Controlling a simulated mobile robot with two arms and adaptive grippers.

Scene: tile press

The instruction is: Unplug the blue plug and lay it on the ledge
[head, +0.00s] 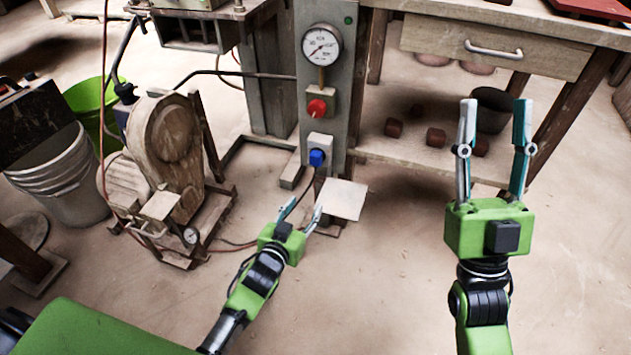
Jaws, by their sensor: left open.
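The blue plug (317,158) sits in a pale socket box (320,141) low on the grey press column. A dark cable hangs below it toward the floor. The ledge (343,199) is a light flat plate at the column's foot, below and right of the plug; its visible top is bare. My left gripper (305,204) is open and empty, below the plug and just left of the ledge in the picture. The plug appears apart from its fingers. My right gripper (495,103) is open with fingers pointing up, well to the right, in front of the wooden bench.
Above the plug are a red knob (317,107) and a pressure gauge (321,43). A motor-like machine (166,135) with hoses stands left, beside white buckets (62,185) and a green bin (95,112). The wooden bench (420,40) is at right. Floor in front is clear.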

